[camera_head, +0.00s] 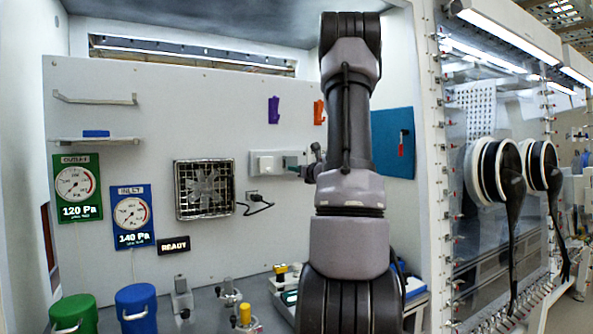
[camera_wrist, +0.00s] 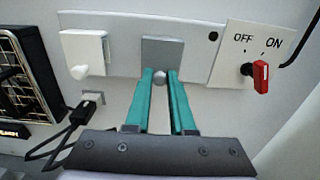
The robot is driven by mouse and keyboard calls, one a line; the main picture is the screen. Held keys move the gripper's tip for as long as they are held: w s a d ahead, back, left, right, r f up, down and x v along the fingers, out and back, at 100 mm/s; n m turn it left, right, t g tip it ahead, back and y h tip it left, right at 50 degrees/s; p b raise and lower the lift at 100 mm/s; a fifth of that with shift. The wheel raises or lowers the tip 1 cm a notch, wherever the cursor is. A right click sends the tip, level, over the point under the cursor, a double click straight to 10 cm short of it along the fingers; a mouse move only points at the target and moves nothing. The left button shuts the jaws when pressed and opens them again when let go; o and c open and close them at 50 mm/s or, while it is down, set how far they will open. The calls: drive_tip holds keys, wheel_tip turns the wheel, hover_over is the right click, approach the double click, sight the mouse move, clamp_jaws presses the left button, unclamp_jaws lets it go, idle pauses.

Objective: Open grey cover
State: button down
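The grey cover (camera_wrist: 162,52) is a flat square plate on the light wall panel, and it looks closed. It also shows in the head view (camera_head: 291,159), partly behind my gripper. A small round grey knob (camera_wrist: 160,77) stands out at its lower edge. My gripper (camera_wrist: 160,75) has two teal fingers, one on each side of the knob. They fill the space beside it closely and look shut on it. In the head view my gripper (camera_head: 300,170) reaches the wall from the right, and its fingertips are small there.
A white cover (camera_wrist: 83,50) with a knob is left of the grey one. A red switch (camera_wrist: 261,76) marked OFF and ON is to the right. A black cable plug (camera_wrist: 88,110) and a fan grille (camera_head: 205,188) are at left. Bench fixtures (camera_head: 240,312) stand below.

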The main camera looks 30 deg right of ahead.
sight(292, 164)
drive_tip(key=shift+s+r, duration=0.1)
drive_tip(key=shift+r, duration=0.1)
drive_tip(key=shift+s+r+g, duration=0.15)
drive_tip(key=shift+r+g, duration=0.65)
drive_tip(key=shift+g, duration=0.5)
drive_tip(key=shift+s+r+g, duration=0.2)
drive_tip(key=shift+r+g, duration=0.55)
drive_tip(key=shift+g, duration=0.55)
drive_tip(key=shift+s+r+g, duration=0.15)
drive_tip(key=shift+r+g, duration=0.65)
drive_tip(key=shift+g, duration=0.5)
drive_tip(key=shift+w+d+r+g+y, duration=0.2)
drive_tip(key=shift+r+g, duration=0.45)
drive_tip(key=shift+g, duration=0.6)
drive_tip(key=shift+w+a+r+g+y, duration=0.15)
drive_tip(key=shift+w+r+g, duration=0.2)
drive_tip(key=shift+r+g, duration=0.6)
drive_tip(key=shift+w+d+r+g+y, duration=0.1)
drive_tip(key=shift+w+r+g, duration=0.2)
drive_tip(key=shift+g, duration=1.2)
drive_tip(key=c, duration=0.8)
unclamp_jaws()
drive_tip(key=shift+r, duration=0.1)
